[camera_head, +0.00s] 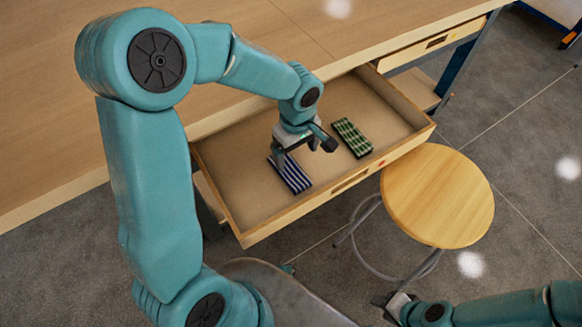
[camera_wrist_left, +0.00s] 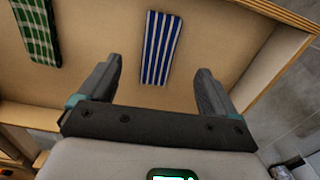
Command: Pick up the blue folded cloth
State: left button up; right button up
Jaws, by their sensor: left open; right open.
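The blue folded cloth (camera_head: 291,175) has white stripes and lies flat on the bottom of the open drawer (camera_head: 235,187). My left gripper (camera_head: 303,158) is above it inside the drawer's outline, and partly covers its upper end in the head view. In the left wrist view the blue cloth (camera_wrist_left: 160,48) lies ahead of and between the two spread fingers of the left gripper (camera_wrist_left: 157,82). The fingers are open, empty and apart from the cloth. My right gripper (camera_head: 390,301) is low at the bottom right, outside the drawer and far from the cloth.
A green checked folded cloth (camera_head: 351,137) lies in the same drawer, right of the blue one. Drawer walls surround both cloths. The wooden tabletop (camera_head: 300,30) overhangs behind. A round wooden stool (camera_head: 437,196) stands close to the drawer's right front corner.

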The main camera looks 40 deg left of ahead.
pick_arm(q)
send_over(295, 174)
jog(key=f, duration=0.5)
jog(key=shift+s+d, duration=0.1)
jog(key=shift+s, duration=0.1)
notch_tip(295, 174, down, 6)
jog(key=shift+w+r+b, duration=0.15)
jog(key=shift+r+b, duration=0.05)
jog(key=shift+b, duration=0.15)
jog(key=c, duration=1.1)
